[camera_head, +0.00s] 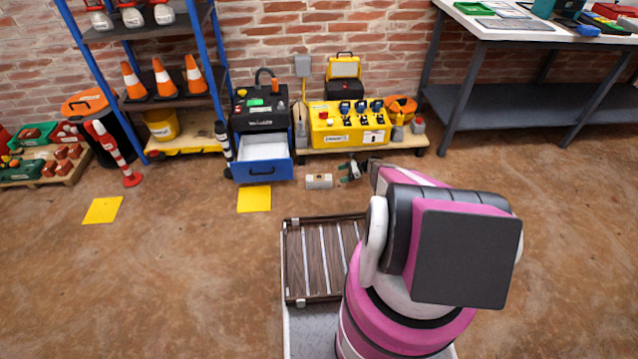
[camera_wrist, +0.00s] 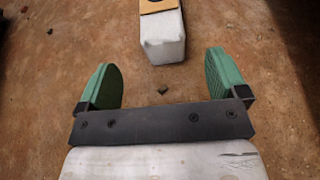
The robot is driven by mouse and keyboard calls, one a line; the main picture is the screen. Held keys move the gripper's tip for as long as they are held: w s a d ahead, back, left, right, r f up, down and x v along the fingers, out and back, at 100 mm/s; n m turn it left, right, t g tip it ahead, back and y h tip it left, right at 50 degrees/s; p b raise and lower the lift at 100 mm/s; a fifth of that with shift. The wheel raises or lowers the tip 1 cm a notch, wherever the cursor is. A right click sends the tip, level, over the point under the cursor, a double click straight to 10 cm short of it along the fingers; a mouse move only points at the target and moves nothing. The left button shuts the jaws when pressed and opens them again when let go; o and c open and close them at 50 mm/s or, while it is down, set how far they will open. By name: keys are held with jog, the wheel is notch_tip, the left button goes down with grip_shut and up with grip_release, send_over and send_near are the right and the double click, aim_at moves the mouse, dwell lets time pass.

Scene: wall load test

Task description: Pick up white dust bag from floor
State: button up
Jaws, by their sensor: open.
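The white dust bag (camera_head: 319,181) lies on the brown floor in front of the low pallet. In the wrist view the white bag (camera_wrist: 162,35) shows at the top middle, with a tan cardboard piece with a dark hole at its far end. My gripper (camera_wrist: 163,82) is open, its two green fingers spread apart and nothing between them. The bag is beyond the fingertips, roughly in line with the gap. In the head view my gripper (camera_head: 350,172) is small, just right of the bag and partly hidden by my arm.
A black machine with an open blue drawer (camera_head: 263,170) stands left of the bag. A yellow control box (camera_head: 349,127) sits on a low pallet behind it. Yellow floor squares (camera_head: 254,199) lie to the left. A workbench (camera_head: 530,28) is at right. Open floor lies around the bag's front.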

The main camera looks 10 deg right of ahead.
aim_at(328, 179)
jog(key=x, duration=0.8)
jog(key=shift+w+a+f, duration=0.2)
jog(key=shift+f, duration=0.25)
jog(key=c, duration=1)
